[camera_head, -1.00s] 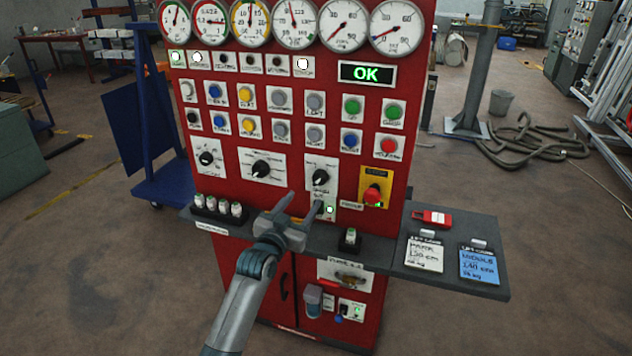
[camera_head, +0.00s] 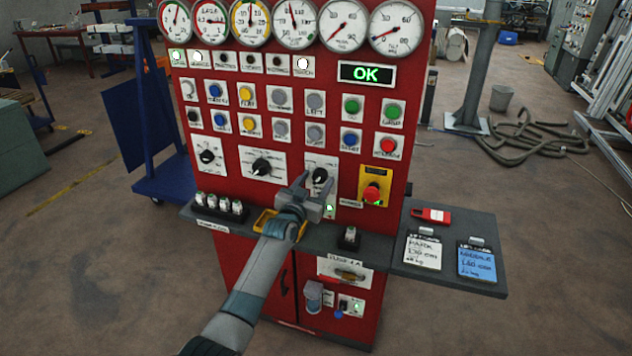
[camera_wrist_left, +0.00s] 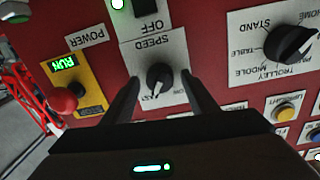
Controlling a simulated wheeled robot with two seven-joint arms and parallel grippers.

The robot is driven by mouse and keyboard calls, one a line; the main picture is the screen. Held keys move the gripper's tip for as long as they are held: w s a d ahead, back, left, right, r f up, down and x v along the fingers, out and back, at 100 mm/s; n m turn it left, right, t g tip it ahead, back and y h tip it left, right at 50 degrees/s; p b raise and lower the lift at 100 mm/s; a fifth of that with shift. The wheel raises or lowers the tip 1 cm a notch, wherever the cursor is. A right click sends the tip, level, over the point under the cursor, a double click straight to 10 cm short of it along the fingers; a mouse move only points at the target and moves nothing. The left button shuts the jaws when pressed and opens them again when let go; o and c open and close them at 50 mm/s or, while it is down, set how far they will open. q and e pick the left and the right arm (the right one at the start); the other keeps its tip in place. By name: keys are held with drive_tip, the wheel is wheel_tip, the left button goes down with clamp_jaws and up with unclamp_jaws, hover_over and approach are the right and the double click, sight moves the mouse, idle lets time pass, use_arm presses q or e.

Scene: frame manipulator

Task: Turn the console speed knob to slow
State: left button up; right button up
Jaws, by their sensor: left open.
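The speed knob (camera_head: 319,175) is a black knob on a white plate in the lower part of the red console (camera_head: 350,215). In the left wrist view the speed knob (camera_wrist_left: 159,77) is upside down under the word SPEED, and its white mark points to the lower left, near lettering that looks like FAST. My left gripper (camera_head: 317,184) is open in front of the knob. In the left wrist view its two fingers (camera_wrist_left: 160,95) stand on either side of the knob, with no clear contact. My right gripper is not in view.
A red emergency button (camera_head: 372,193) on a yellow plate sits right of the knob. A larger selector knob (camera_head: 261,167) sits to its left. A grey shelf (camera_head: 385,243) juts out below, with a small switch block (camera_head: 349,239) on it. The display (camera_head: 367,73) reads OK.

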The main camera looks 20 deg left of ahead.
use_arm(q)
drive_tip(key=c, duration=1.1)
drive_tip(key=shift+o, duration=0.2)
drive_tip(key=shift+n, duration=0.3)
drive_tip(key=shift+n+b, duration=0.35)
drive_tip(key=shift+n, duration=0.85)
drive_tip(key=n, duration=0.3)
drive_tip(key=shift+f+n, duration=0.1)
drive_tip(key=shift+n, duration=0.2)
drive_tip(key=n, duration=0.3)
drive_tip(key=shift+n+b, duration=0.4)
drive_tip(key=shift+n, duration=2)
